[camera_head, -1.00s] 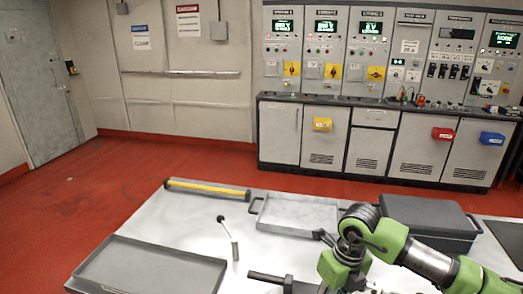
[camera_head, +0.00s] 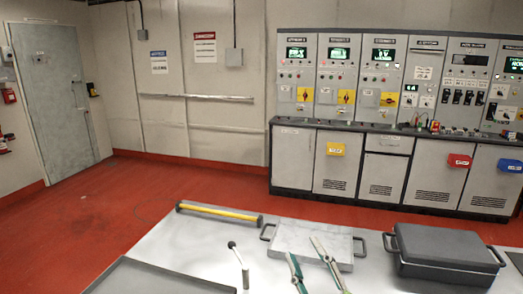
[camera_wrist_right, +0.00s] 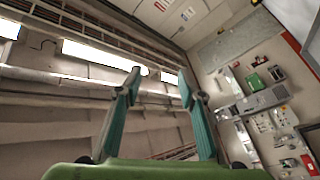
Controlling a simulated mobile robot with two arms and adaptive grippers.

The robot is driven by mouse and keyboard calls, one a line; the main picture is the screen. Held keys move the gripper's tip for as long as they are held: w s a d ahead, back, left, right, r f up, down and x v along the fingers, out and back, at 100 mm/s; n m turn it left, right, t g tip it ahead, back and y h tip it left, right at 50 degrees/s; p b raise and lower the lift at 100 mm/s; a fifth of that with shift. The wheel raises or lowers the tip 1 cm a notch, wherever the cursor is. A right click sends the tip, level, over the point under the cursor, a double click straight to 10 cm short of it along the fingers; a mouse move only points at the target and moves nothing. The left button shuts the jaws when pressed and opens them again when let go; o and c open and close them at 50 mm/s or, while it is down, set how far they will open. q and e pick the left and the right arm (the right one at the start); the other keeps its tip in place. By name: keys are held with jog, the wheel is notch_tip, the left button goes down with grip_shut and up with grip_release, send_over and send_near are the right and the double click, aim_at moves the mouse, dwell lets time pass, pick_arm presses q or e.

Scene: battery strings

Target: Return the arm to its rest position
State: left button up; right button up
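My right gripper (camera_head: 303,249) shows at the bottom middle of the head view, as two teal fingers standing upright and spread apart. In the right wrist view, the right gripper (camera_wrist_right: 159,72) is open with nothing between its fingers. That view looks toward the ceiling and a wall. The rest of the right arm is below the head view's edge. My left gripper is in neither view.
The table (camera_head: 190,241) holds a yellow rod (camera_head: 219,213), a black-knobbed lever (camera_head: 240,263), a shallow tray (camera_head: 150,280), a light handled tray (camera_head: 330,240) behind the fingers and a dark lidded case (camera_head: 445,252). Control cabinets (camera_head: 390,160) line the wall beyond red floor.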

jog(key=s+d+f+m+g+h, duration=0.35)
jog(key=d+f+m+h, duration=0.2)
jog(key=d+f, duration=0.4)
jog(key=s+d+f+m+g, duration=0.2)
jog(key=s+f+m+g, duration=0.2)
jog(key=s+f+g, duration=1.35)
jog(key=s+f+t, duration=0.1)
jog(key=s+f, duration=0.2)
jog(key=f, duration=0.7)
jog(key=s+f+t, duration=0.1)
jog(key=s+f, duration=0.2)
jog(key=f, duration=0.8)
jog(key=s+f+t, duration=0.1)
jog(key=s+f, duration=0.2)
jog(key=f, duration=0.7)
jog(key=s+d+f, duration=0.2)
jog(key=s+f, duration=1.3)
jog(key=s, duration=0.1)
jog(key=shift+s+d+g, duration=0.25)
jog(key=shift+d+g, duration=0.05)
jog(key=shift+g, duration=0.1)
